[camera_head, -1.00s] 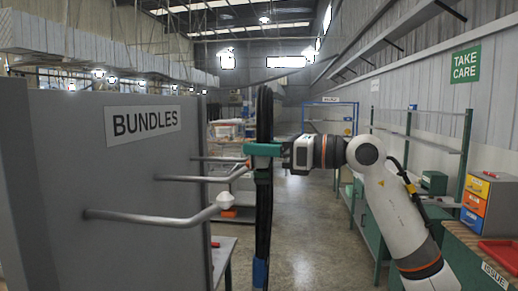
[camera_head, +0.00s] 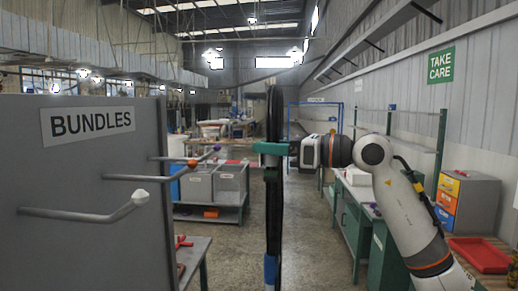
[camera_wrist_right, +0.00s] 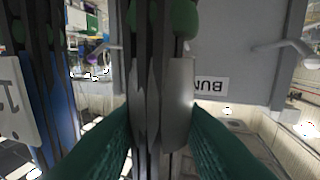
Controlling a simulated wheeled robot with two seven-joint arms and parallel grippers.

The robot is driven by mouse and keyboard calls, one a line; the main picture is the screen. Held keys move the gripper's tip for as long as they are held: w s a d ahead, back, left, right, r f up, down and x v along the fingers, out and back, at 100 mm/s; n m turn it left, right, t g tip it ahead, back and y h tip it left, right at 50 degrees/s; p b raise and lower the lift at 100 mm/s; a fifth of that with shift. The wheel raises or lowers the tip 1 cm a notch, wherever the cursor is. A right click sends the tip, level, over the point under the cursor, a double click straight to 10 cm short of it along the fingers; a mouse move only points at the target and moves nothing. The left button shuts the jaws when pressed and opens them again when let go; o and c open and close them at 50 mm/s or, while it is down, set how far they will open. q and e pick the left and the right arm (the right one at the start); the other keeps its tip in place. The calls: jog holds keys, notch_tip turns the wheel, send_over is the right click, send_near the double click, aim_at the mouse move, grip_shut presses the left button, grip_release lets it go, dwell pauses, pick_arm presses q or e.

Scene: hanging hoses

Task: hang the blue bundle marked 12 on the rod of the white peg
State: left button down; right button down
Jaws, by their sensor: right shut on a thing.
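My right gripper (camera_head: 272,148) is shut on a long dark hose bundle (camera_head: 274,205), which hangs upright. A blue band (camera_head: 271,268) shows low on it. In the right wrist view the dark strands (camera_wrist_right: 145,80) run between the green fingers, with blue (camera_wrist_right: 60,95) and part of a pale tag (camera_wrist_right: 15,100) at the left; its number is not fully readable. The white peg's rod (camera_head: 75,215) sticks out from the grey board, its white tip (camera_head: 139,198) up and clear to the left of the bundle. My left gripper is not in view.
The BUNDLES board (camera_head: 90,170) also carries a rod with an orange tip (camera_head: 192,163) and one with a purple tip (camera_head: 217,148), both behind the white peg. A green bench (camera_head: 350,215) and a red tray (camera_head: 480,254) stand at the right. Open floor lies between.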

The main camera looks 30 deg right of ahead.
jog(key=shift+s+d+r, duration=0.1)
jog(key=shift+d+r, duration=0.05)
jog(key=shift+d, duration=0.4)
jog(key=s+a+f, duration=0.1)
jog(key=a+f, duration=0.3)
jog(key=f, duration=0.9)
jog(key=s+a+f, duration=0.2)
jog(key=a+f, duration=0.1)
jog(key=f, duration=1)
jog(key=s+a+f+m+t+h, duration=0.1)
jog(key=s+f+m+t+h, duration=0.2)
jog(key=s+f, duration=1.4)
notch_tip(320, 180, down, 2)
jog(key=shift+s+a+f+m+h, duration=0.15)
jog(key=shift+s+m+h, duration=0.25)
jog(key=shift+h, duration=0.6)
